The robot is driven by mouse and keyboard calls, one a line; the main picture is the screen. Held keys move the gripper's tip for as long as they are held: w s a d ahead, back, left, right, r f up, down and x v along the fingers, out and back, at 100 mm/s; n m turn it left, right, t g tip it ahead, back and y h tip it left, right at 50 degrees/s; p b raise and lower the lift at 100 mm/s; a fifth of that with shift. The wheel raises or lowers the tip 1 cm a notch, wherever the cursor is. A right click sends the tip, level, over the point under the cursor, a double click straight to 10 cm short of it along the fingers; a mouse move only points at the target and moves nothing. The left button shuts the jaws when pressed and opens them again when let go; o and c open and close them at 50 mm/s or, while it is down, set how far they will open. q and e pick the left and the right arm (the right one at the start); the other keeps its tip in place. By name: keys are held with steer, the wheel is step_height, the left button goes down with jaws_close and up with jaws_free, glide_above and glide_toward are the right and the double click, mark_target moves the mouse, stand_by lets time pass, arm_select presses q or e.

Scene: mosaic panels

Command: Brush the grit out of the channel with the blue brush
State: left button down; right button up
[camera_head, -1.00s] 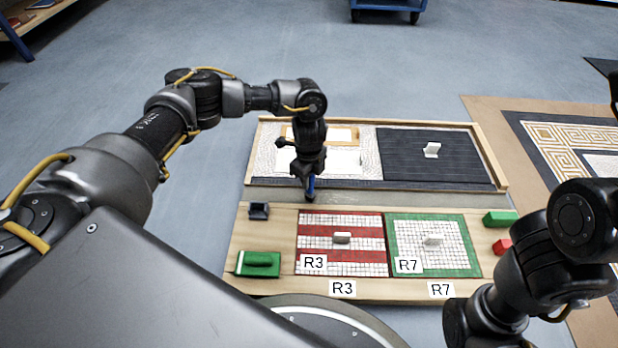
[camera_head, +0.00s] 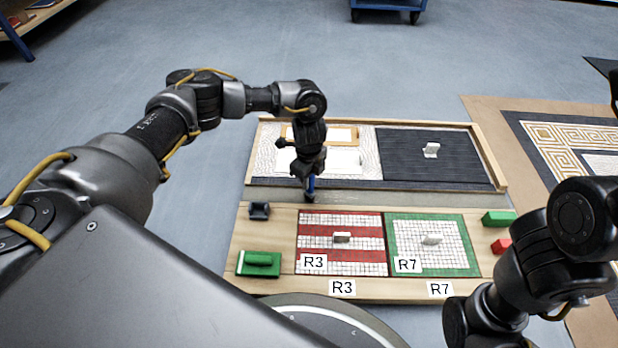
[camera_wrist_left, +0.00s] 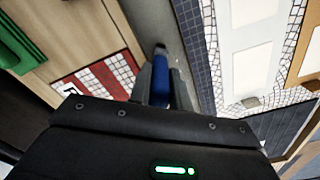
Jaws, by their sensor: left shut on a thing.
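My left gripper (camera_head: 308,181) is shut on the blue brush (camera_head: 311,187) and points down at the grey channel (camera_head: 400,204). The channel runs between the framed tray at the back and the wooden board in front. The left wrist view also shows the blue brush (camera_wrist_left: 160,92) between the two fingers, with its dark tip over the grey strip (camera_wrist_left: 155,22). I cannot tell whether the tip touches the channel floor. I cannot make out any grit. My right arm shows at the lower right, but its gripper is not seen.
A red-and-white panel (camera_head: 312,257) and a green-bordered panel (camera_head: 453,250) lie on the front board. A dark panel (camera_head: 400,165) with a white handle lies in the back tray. A green float (camera_head: 258,264), a dark holder (camera_head: 259,211) and a green block (camera_head: 499,218) stand near the board's sides.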

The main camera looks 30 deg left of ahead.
arm_select(q)
steer(key=shift+d, duration=0.1)
stand_by(0.3)
steer(key=shift+w+d, duration=0.3)
steer(key=shift+d, duration=0.35)
steer(key=shift+w+d+p, duration=0.2)
steer(key=shift+w+d, duration=0.05)
steer(key=shift+d, duration=0.25)
steer(key=shift+w+d+p, duration=0.15)
steer(key=shift+w+d, duration=0.1)
steer(key=shift+d, duration=0.25)
steer(key=shift+w+d, duration=0.25)
steer(key=shift+d, duration=0.2)
steer(key=shift+w+d, duration=0.2)
steer(key=shift+d, duration=0.25)
steer(key=shift+w+d, duration=0.25)
steer(key=shift+d, duration=0.2)
steer(key=shift+w+d, duration=0.2)
steer(key=shift+d, duration=0.25)
